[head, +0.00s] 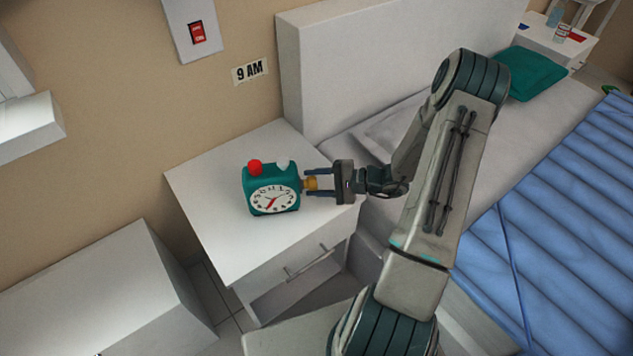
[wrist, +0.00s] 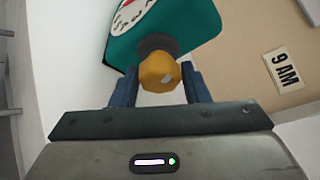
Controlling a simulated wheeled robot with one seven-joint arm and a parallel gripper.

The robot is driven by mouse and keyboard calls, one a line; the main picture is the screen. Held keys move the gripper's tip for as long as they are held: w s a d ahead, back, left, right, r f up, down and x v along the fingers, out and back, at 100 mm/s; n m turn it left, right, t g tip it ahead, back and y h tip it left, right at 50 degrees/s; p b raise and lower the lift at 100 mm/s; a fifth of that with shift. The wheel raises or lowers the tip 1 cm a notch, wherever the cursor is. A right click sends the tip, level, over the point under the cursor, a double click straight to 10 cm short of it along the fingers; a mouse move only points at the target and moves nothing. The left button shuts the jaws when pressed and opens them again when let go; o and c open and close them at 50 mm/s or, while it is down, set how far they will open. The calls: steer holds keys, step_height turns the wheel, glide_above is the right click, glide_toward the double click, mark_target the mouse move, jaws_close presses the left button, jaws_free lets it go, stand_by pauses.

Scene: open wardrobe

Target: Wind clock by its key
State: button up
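The clock (head: 272,188) is a teal box with a white dial and red hands. It stands upright on the white nightstand, with a red knob and a pale knob on top. Its yellow key (head: 311,184) sticks out of the side on the right, on a dark collar. In the wrist view the key (wrist: 160,74) sits between the blue fingers of my gripper (wrist: 161,80), which appear to touch it on both sides. In the head view my gripper (head: 312,182) reaches the key from the right. The clock's back is hidden.
The nightstand top (head: 225,235) is otherwise bare. A bed (head: 560,190) with a blue cover lies to the right, its headboard (head: 340,70) behind. A "9 AM" sign (head: 250,71) and a red switch (head: 198,33) are on the wall. A white cabinet (head: 110,290) stands at lower left.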

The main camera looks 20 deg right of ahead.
steer(key=c, duration=0.5)
steer(key=shift+r, duration=0.1)
